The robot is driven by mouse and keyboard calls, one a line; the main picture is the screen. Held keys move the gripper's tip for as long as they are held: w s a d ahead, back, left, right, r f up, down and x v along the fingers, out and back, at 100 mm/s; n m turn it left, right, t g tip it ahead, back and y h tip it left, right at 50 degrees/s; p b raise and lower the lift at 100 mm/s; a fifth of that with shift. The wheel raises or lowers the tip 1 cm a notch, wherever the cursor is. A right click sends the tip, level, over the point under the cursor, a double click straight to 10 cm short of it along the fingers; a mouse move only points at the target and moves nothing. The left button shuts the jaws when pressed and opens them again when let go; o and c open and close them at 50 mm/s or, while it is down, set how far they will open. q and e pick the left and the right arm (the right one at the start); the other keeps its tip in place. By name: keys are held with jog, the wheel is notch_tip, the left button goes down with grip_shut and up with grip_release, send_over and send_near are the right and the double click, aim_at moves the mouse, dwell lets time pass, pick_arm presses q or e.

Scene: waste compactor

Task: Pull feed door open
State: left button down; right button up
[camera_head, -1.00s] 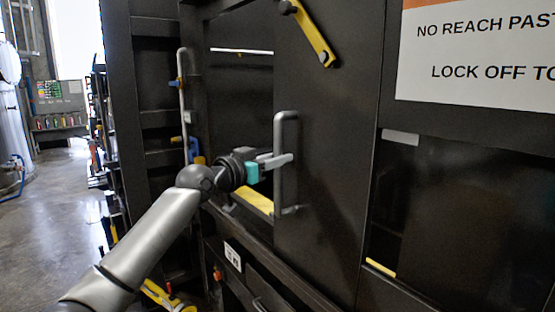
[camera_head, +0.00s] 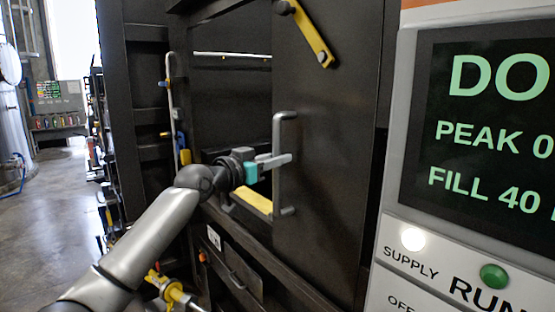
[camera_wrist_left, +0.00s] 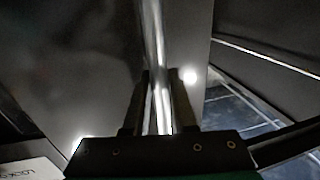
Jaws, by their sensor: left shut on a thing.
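The feed door (camera_head: 325,150) is a tall dark panel in the middle of the head view. It stands ajar, with an opening to its left. Its grey upright bar handle (camera_head: 279,165) is on the door's left edge. My left gripper (camera_head: 280,160) is shut on this handle at about mid-height. In the left wrist view the handle (camera_wrist_left: 155,50) runs down between the two fingers (camera_wrist_left: 158,105). A yellow latch lever (camera_head: 312,35) sits at the top of the door. My right gripper is not in view.
A control panel with a green-lettered screen (camera_head: 490,130) and a green button (camera_head: 494,276) stands close at the right. A yellow edge (camera_head: 254,200) shows in the opening. Open floor (camera_head: 45,225) lies at the far left.

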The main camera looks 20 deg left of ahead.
pick_arm(q)
jog(key=shift+r, duration=0.1)
jog(key=c, duration=0.7)
grip_release()
jog(key=shift+c, duration=0.2)
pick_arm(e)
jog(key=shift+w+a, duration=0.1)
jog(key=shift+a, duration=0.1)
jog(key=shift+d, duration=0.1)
pick_arm(q)
jog(key=b+v, duration=0.4)
jog(key=v, duration=1.1)
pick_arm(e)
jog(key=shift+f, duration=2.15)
pick_arm(q)
jog(key=shift+s, duration=0.15)
